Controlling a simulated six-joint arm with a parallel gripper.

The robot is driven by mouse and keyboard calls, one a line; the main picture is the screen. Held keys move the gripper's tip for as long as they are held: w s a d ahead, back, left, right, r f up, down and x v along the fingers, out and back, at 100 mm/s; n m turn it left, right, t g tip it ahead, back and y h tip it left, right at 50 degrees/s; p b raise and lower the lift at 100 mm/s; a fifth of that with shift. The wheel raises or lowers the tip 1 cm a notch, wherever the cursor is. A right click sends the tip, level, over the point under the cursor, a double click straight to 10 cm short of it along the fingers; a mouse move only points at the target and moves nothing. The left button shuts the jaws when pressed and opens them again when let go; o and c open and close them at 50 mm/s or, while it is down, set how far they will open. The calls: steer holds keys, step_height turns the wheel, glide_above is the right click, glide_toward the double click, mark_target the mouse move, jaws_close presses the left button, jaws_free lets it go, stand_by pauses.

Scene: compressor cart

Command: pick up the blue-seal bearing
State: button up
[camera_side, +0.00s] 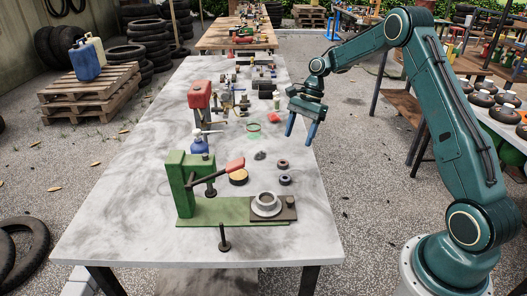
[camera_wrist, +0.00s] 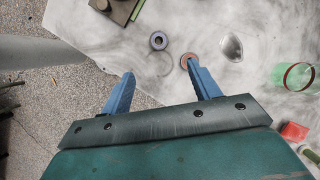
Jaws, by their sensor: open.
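The blue-seal bearing (camera_wrist: 152,41) is a small dark ring with a blue face, lying flat on the marble-look tabletop. In the side view it is the bearing nearer the green press (camera_side: 285,181). A similar bearing with a red-brown seal (camera_side: 283,163) lies just behind it, and shows in the wrist view (camera_wrist: 187,55) near my right fingertip. My gripper (camera_side: 299,139) hangs above the table's right side with blue fingers apart and nothing between them. In the wrist view the blue-seal bearing lies beyond the gap between my fingertips (camera_wrist: 161,70).
A green press (camera_side: 180,185) with a red-handled lever stands at the table's front, its base holding a grey flanged part (camera_side: 266,207). A blue bottle (camera_side: 198,146), a green ring (camera_side: 254,127) and several metal fittings lie behind. The tabletop right of the bearings is bare.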

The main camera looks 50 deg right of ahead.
glide_above(286, 177)
steer(key=d, duration=0.3)
steer(key=shift+a+f, duration=0.15)
steer(key=shift+f, duration=1.75)
steer(key=shift+a+f, duration=0.1)
steer(key=shift+f, duration=1.8)
steer(key=shift+f, duration=0.15)
steer(key=shift+x, duration=2.45)
steer(key=shift+c, duration=0.3)
steer(key=c, duration=1)
